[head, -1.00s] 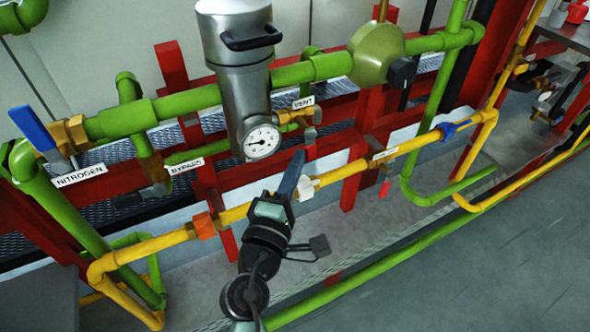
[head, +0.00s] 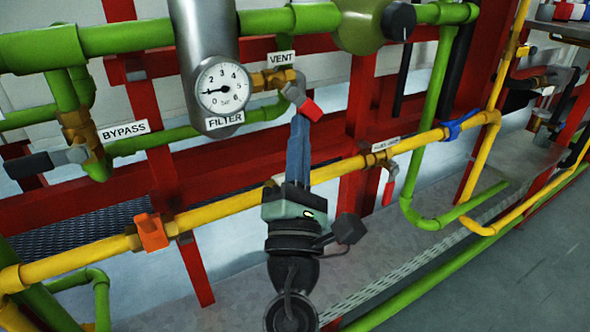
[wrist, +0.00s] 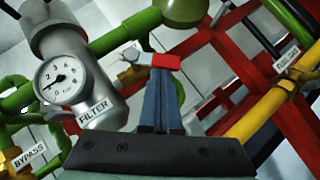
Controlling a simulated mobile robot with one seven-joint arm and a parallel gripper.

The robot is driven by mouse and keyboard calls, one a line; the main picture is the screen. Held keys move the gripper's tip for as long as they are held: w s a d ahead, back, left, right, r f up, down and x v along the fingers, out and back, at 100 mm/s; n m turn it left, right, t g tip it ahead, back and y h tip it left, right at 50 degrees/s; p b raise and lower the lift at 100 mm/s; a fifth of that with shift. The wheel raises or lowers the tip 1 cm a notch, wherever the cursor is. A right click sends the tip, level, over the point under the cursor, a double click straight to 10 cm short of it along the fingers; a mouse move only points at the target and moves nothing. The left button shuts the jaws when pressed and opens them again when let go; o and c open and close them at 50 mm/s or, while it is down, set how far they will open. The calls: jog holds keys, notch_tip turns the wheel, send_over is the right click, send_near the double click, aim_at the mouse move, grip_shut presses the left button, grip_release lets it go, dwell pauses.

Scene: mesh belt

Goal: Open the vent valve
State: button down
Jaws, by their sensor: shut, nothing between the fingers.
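The vent valve (head: 272,79) is a brass valve below the VENT label (head: 281,58), right of the filter gauge. Its grey lever has a red tip (head: 313,109) and slants down to the right in the head view. My gripper (head: 299,124) has its blue fingers shut and empty, with the tips right at the red end of the lever. In the wrist view the red tip (wrist: 165,61) lies just beyond the fingertips (wrist: 161,76). I cannot tell whether they touch. The fingers may hide a little of the lever.
The filter gauge (head: 222,88) and its steel housing are left of the valve. A yellow pipe (head: 240,196) crosses behind my gripper. A red upright (head: 360,110) stands to the right. A bypass valve (head: 78,130) is at the left, and a red-handled valve (head: 389,188) on the yellow pipe.

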jog(key=n+y+b, duration=0.2)
jog(key=n+b, duration=0.1)
jog(key=d+n+y+b, duration=0.1)
jog(key=n+y+b, duration=0.2)
jog(key=w+d+n+t+y+b, duration=0.1)
jog(key=n+y+b, duration=0.1)
jog(key=b, duration=0.2)
jog(key=shift+d+n+y, duration=0.1)
jog(key=shift+n+y, duration=0.2)
jog(key=shift+n, duration=0.1)
jog(key=shift+w+d+r+n+y+b, duration=0.1)
jog(key=shift+d+r+n+y+b, duration=0.05)
jog(key=shift+n+y+b, duration=0.7)
jog(key=shift+r+n+y, duration=0.35)
jog(key=shift+n, duration=0.1)
jog(key=shift+p, duration=0.4)
jog(key=shift+f, duration=0.1)
jog(key=v, duration=1.2)
jog(key=shift+s+d+f, duration=0.2)
jog(key=shift+s, duration=0.15)
